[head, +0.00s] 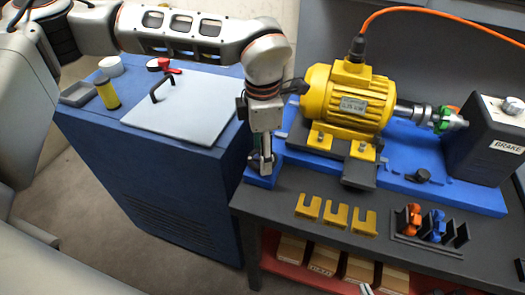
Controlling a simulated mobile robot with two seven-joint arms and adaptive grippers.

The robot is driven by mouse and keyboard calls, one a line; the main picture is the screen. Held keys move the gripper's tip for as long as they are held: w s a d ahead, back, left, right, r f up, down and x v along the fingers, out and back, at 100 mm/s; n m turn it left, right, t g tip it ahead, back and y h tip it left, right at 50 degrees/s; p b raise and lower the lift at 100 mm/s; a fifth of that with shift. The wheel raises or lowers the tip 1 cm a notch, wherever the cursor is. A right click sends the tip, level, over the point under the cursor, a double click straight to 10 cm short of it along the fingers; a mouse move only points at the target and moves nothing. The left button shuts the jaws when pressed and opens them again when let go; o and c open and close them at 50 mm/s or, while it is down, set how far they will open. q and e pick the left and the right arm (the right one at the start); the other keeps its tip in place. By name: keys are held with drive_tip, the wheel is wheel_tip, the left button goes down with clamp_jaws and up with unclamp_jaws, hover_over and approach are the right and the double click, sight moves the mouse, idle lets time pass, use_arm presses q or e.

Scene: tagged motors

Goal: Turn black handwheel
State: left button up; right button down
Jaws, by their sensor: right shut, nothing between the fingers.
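My right gripper (265,168) points down, shut and empty, over the blue block (258,181) at the left end of the dark bench. Dark parts show close around its fingers; I cannot tell whether they belong to a handwheel or whether the fingers touch them. No black handwheel shows clearly. The yellow motor (348,98) is mounted on the base plate, right of the gripper. My left gripper is not in view.
A black brake box (490,140) stands at the right. Yellow slotted shims (335,212) and a black rack (428,246) lie along the bench front. A blue cabinet (150,185) with a grey lid (185,108) stands left. An orange cable (420,10) runs above the motor.

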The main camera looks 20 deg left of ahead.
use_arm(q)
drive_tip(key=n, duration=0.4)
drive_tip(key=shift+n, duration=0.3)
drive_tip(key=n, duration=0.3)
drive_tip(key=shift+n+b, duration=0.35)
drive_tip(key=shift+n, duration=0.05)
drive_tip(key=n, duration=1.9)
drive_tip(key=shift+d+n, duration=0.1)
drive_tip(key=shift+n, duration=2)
